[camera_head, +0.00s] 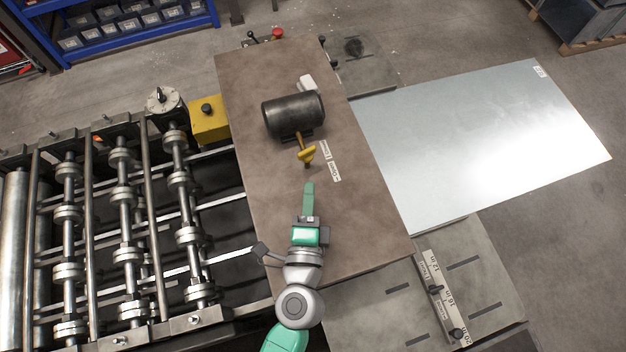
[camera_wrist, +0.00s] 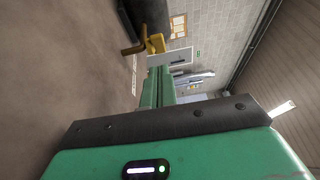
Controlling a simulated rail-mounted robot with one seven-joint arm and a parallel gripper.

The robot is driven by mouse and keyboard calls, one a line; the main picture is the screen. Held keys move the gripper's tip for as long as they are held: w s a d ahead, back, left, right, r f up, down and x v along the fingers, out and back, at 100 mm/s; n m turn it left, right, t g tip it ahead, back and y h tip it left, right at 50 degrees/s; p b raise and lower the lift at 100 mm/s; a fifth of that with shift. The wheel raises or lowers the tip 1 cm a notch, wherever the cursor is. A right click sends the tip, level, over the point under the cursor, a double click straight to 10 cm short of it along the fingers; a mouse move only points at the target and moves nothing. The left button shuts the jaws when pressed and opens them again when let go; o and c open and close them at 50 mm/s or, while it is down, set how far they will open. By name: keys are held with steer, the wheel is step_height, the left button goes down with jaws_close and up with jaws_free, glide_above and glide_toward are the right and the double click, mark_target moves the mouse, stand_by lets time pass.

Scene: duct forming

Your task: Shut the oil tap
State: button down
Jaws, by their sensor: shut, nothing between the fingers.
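The oil tap's yellow handle (camera_head: 306,155) sits at the end of a short brass pipe (camera_head: 299,140) on a dark cylindrical tank (camera_head: 293,114). The handle lies slanted, its right end higher in the head view. I cannot tell whether the tap is open or shut. The tank (camera_wrist: 147,14), pipe (camera_wrist: 133,49) and yellow handle (camera_wrist: 156,43) also show at the top of the wrist view. My gripper (camera_head: 309,186) is shut and empty, its green fingers pointing at the tap from below in the head view. A small gap shows between fingertips and handle.
Two white labels (camera_head: 335,171) lie on the brown tabletop (camera_head: 355,215) right of the tap; their print is hard to read. A roller machine (camera_head: 120,230) stands left, with a yellow box (camera_head: 209,121) near it. A metal sheet (camera_head: 480,140) lies right. The tabletop around my fingers is clear.

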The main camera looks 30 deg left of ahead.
steer(key=s, duration=0.2)
steer(key=s+a+b, duration=0.1)
steer(key=s, duration=0.1)
steer(key=s+a, duration=0.1)
steer(key=s, duration=0.1)
steer(key=shift+s+a, duration=0.1)
steer(key=shift+s, duration=0.45)
steer(key=shift+r, duration=0.1)
